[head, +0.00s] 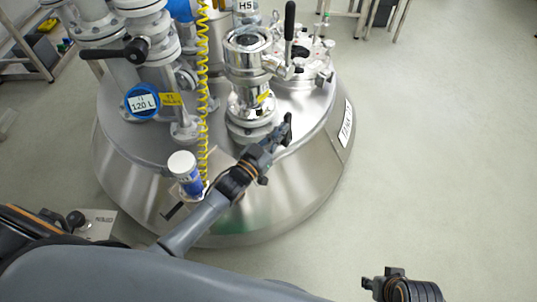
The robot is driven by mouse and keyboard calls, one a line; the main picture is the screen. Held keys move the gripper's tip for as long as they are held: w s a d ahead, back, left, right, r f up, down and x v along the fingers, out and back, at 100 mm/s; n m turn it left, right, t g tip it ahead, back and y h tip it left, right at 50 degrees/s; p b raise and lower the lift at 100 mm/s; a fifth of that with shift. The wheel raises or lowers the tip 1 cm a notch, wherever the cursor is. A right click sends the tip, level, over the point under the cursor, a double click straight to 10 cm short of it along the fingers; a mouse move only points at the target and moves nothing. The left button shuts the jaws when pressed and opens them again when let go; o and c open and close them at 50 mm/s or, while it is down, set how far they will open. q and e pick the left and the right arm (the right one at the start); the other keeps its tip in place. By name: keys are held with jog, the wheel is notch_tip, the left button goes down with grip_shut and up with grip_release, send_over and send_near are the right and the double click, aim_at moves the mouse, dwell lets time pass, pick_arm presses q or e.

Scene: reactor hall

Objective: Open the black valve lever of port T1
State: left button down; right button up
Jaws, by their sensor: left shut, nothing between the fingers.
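The port with the yellow T1 label (171,98) stands at the left of the steel vessel lid, beside a blue round 120 L tag (142,102). Above them a black valve lever (105,54) lies roughly level, pointing left from its hub on the pipe. My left gripper (287,128) is shut and empty over the lid, in front of the middle port. It is well to the right of and below the T1 lever, apart from it. My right gripper (374,282) is at the bottom right edge over the floor; its fingers are too small to tell.
A second black lever (289,22) stands upright on the middle port (248,70). A yellow coiled hose (202,90) hangs between the ports. A white-capped cylinder (184,170) stands near the vessel's front rim. The floor (440,150) at right is clear.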

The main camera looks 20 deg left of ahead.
pick_arm(q)
jog(key=shift+w+d+r+p, duration=0.15)
jog(key=shift+w+r+p, duration=0.35)
jog(key=shift+p, duration=0.1)
pick_arm(e)
jog(key=shift+a+f, duration=0.1)
jog(key=shift+f, duration=2.65)
